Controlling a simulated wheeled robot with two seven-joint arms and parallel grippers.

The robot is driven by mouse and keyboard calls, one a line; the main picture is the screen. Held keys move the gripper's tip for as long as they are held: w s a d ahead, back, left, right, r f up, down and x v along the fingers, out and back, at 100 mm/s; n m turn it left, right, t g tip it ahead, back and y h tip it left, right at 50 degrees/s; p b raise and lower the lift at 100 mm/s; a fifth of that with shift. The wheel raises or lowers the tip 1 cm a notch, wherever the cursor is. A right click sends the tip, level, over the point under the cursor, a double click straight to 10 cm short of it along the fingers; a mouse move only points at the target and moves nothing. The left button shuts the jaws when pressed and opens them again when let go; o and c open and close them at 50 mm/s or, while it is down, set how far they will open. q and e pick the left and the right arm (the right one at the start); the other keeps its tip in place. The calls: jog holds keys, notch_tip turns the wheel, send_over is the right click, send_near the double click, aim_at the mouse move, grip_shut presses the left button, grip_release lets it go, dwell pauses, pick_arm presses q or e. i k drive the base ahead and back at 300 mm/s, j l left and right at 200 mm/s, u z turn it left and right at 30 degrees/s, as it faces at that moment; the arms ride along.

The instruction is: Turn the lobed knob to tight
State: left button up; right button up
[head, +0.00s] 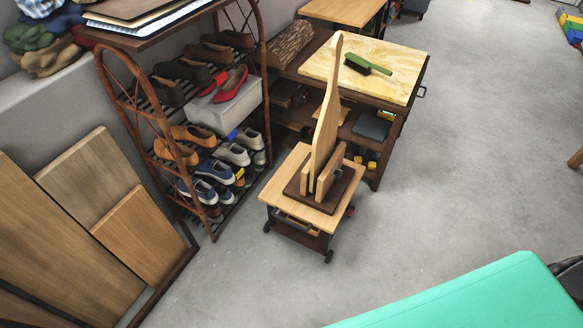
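A wooden clamp stand with a dark brown base (345,190) sits on a small wheeled table (282,190). Light wooden jaw blocks (301,182) stand on the base. A tall, thin wooden board (327,125) stands upright between the blocks, narrowing towards its top. A small dark part (338,174) shows on the right side of the clamp. It may be the lobed knob, but it is too small to make out lobes or its setting. Neither of my grippers is in view.
A shoe rack (112,82) stands left of the wheeled table. Behind it is a workbench (398,88) with a green brush (368,65). Wooden panels (134,235) lean at the left. A green padded surface (480,300) fills the lower right. Grey floor (470,170) is clear on the right.

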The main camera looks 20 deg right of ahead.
aim_at(338, 174)
jog(key=i+l+u, duration=0.15)
jog(key=l+u, duration=0.3)
jog(key=l, duration=0.35)
jog(key=l+u, duration=0.45)
jog(key=l, duration=0.35)
jog(key=l+u, duration=0.45)
jog(key=l, duration=0.35)
jog(key=k, duration=0.05)
